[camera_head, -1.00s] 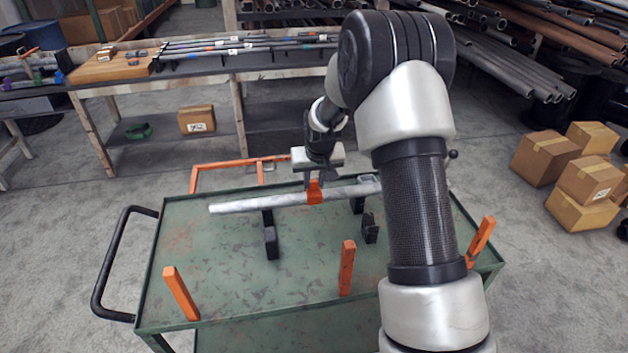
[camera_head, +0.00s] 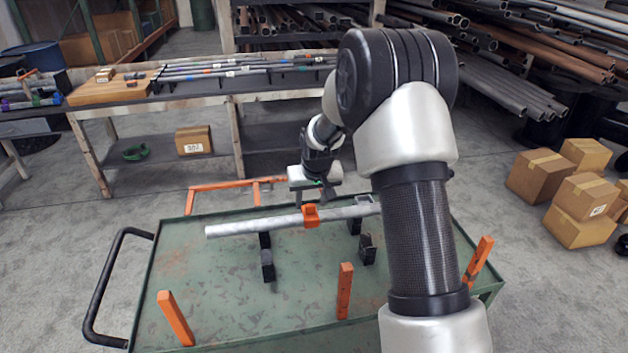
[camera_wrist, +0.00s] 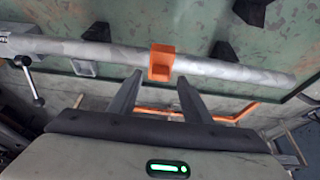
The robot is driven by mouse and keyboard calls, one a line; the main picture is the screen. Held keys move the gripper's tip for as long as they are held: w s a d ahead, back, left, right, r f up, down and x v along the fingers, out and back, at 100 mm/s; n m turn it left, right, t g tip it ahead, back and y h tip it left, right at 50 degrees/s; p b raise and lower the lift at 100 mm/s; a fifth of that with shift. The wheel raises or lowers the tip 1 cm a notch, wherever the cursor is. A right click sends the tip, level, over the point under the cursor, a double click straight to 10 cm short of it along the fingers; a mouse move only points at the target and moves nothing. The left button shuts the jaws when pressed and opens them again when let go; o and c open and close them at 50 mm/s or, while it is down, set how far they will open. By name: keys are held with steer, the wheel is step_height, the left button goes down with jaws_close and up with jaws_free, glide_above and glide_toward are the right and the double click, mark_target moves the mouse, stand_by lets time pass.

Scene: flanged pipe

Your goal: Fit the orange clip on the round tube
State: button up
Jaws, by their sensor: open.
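The round tube (camera_head: 260,225) is a long pale grey pipe lying across black supports above the green cart top. The orange clip (camera_head: 310,215) sits on the tube near its middle; the wrist view shows the clip (camera_wrist: 161,62) spanning the tube's width. Its underside is hidden, so I cannot tell how far it wraps around. My gripper (camera_head: 311,198) is just behind and above the clip. In the wrist view my gripper (camera_wrist: 159,82) is open and empty, its two fingertips just short of the clip and apart from it.
Black supports (camera_head: 267,264) stand under and in front of the tube. Orange posts (camera_head: 344,290) rise along the cart's near edge. A bench with pipes (camera_head: 230,70) stands behind, and cardboard boxes (camera_head: 580,195) are at the right.

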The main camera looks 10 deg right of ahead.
steer(key=p+v, duration=0.1)
steer(key=v, duration=1.4)
steer(key=shift+r, duration=0.1)
steer(key=s+r, duration=1)
steer(key=s, duration=0.6)
steer(key=s+r+t+p, duration=0.1)
steer(key=s+p, duration=0.1)
steer(key=s, duration=1.4)
step_height(320, 180, up, 12)
steer(key=p, duration=1.1)
steer(key=shift+w+r+p, duration=0.2)
steer(key=shift+w+p, duration=0.1)
steer(key=shift+w, duration=0.05)
